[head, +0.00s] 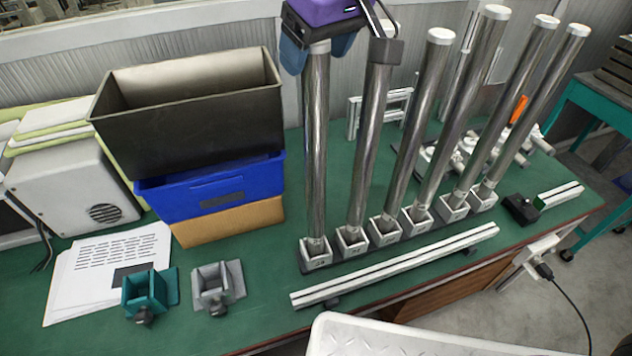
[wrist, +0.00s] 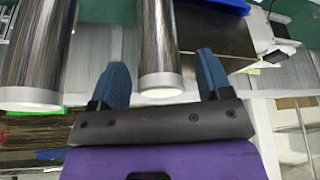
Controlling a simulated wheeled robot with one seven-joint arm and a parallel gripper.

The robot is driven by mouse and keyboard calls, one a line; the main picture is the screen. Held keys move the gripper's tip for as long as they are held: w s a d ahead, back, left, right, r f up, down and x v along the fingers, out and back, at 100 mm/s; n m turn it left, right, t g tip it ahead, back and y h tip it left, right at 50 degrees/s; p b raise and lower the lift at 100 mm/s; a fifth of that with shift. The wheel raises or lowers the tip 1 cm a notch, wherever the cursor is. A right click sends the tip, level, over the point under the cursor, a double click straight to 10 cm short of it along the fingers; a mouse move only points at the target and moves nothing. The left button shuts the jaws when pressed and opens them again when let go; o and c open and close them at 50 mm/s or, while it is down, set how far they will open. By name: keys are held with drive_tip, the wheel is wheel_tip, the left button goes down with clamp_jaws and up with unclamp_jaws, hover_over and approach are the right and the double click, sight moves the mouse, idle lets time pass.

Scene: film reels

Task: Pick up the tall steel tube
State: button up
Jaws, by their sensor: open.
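Several tall steel tubes stand upright in a row of white holders on the green table. The leftmost tube (head: 316,150) has its top hidden by my gripper (head: 318,52), which has a purple body and blue fingers. In the wrist view, my gripper (wrist: 162,68) is open, with a white-capped tube (wrist: 158,40) between its two fingers. Gaps show on both sides, so the fingers do not appear to clamp it. Another capped tube (wrist: 38,45) is to the left there. The second tube (head: 368,150) stands close to the right of my gripper, its top hidden by a grey part.
A dark metal bin (head: 190,125) sits on a blue crate (head: 215,188), left of the tubes. Teal (head: 150,295) and grey (head: 215,288) clamp blocks lie in front. A white rail (head: 395,268) runs before the holders. More capped tubes (head: 410,140) stand close on the right.

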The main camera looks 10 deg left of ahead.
drive_tip(key=shift+x, duration=1.05)
clamp_jaws()
drive_tip(key=shift+r, duration=0.1)
